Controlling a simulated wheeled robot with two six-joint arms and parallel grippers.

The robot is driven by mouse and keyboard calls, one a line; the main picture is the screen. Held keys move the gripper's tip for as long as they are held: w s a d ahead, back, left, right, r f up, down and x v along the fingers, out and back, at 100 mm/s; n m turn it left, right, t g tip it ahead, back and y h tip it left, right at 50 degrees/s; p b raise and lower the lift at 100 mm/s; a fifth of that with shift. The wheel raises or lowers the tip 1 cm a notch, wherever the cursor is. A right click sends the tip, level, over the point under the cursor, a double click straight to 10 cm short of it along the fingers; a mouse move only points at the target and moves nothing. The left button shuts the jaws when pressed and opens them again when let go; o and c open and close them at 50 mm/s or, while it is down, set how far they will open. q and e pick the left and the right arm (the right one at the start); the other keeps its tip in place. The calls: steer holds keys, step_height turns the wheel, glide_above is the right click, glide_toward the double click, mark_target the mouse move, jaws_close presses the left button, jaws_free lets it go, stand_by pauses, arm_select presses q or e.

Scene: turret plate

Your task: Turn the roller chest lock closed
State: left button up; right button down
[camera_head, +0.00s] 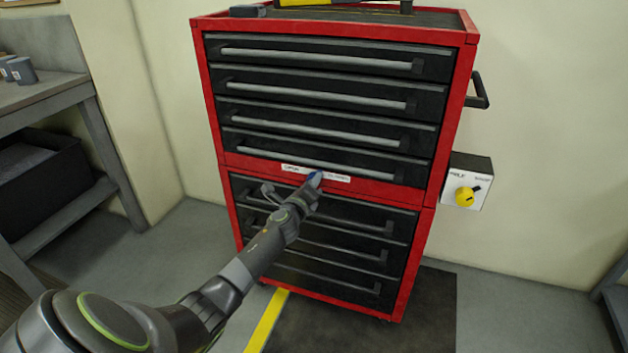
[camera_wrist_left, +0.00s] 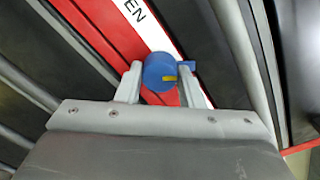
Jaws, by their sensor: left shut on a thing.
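The red and black roller chest (camera_head: 330,176) stands against the wall in the head view. Its lock is a blue knob (camera_head: 316,178) on the red band between the upper and lower drawers, with white labels (camera_head: 304,170) beside it. The letters "EN" show on the label strip (camera_wrist_left: 134,16).
A side handle (camera_head: 482,92) juts from the chest. A grey workbench (camera_head: 40,92) stands at left. A dark mat (camera_head: 420,315) lies on the floor at right.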

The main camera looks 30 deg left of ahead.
arm_select(q)
steer(key=shift+r+m+p, duration=0.2)
steer(key=shift+m+p, duration=0.15)
steer(key=shift+m, duration=1.05)
arm_select(e)
steer(key=shift+s+d+f, duration=0.3)
steer(key=shift+s+f, duration=0.2)
steer(key=shift+s, duration=0.35)
steer(key=shift+f, duration=0.1)
steer(key=shift+d, duration=0.2)
arm_select(q)
steer(key=shift+r, duration=0.1)
steer(key=o, duration=0.7)
steer(key=shift+c, duration=0.2)
steer(key=shift+o, duration=1.1)
steer(key=shift+s+r, duration=0.15)
steer(key=shift+s, duration=0.05)
steer(key=shift+o, duration=0.6)
steer(key=shift+s+a, duration=0.1)
steer(key=shift+s, duration=0.1)
